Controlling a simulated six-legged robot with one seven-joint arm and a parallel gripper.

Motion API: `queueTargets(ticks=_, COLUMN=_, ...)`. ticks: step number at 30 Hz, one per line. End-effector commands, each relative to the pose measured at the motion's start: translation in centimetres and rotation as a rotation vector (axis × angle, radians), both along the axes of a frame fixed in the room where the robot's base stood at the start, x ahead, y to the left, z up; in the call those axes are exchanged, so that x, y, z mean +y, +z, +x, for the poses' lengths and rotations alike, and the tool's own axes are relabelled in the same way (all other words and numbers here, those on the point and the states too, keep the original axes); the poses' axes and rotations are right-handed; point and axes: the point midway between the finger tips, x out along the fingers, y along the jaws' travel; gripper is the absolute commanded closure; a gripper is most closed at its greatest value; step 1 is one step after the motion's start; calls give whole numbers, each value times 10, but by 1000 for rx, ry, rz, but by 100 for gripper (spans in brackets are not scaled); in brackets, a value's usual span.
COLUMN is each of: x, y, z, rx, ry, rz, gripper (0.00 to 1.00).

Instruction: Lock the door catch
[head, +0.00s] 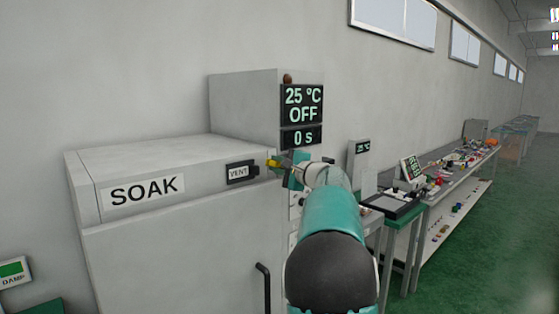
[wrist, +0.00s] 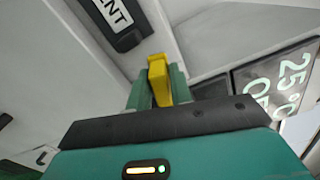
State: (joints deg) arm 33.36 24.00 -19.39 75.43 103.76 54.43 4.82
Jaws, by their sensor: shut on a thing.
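A grey cabinet marked SOAK (head: 170,225) stands at the left in the head view. A small yellow lever (head: 272,164) sticks out just right of its black VENT label (head: 240,172). My gripper (head: 282,165) is at this lever. In the wrist view, the two green fingers of my gripper (wrist: 158,90) are shut on the yellow lever (wrist: 158,75), whose upper end shows above them. The lever's base is partly hidden by the fingers. I cannot make out a separate part marked as a door catch; my arm hides some of the cabinet's right side.
A display reading 25 °C, OFF and 0 s (head: 302,117) is above and right of the lever. A black door handle (head: 263,287) is lower on the cabinet. Benches with small items (head: 455,165) run along the wall. Green floor at right is open.

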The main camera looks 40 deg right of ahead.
Motion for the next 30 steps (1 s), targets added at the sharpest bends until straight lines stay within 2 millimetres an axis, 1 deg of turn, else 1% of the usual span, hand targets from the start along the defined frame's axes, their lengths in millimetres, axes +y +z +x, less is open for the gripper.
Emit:
queueTargets(ticks=3, x=0, y=-13, z=-1, rx=0, ry=-4, rz=-103, gripper=100)
queueTargets(ticks=11, x=0, y=-38, z=-1, rx=-6, ry=-5, rz=-349, gripper=100)
queueTargets(ticks=18, x=-5, y=-61, z=-1, rx=-13, ry=-5, rz=-576, gripper=100)
queueTargets(ticks=24, x=-12, y=-76, z=-1, rx=-17, ry=-6, rz=-745, gripper=100)
queueTargets(ticks=30, x=-19, y=-87, z=-1, rx=-21, ry=-7, rz=-870, gripper=100)
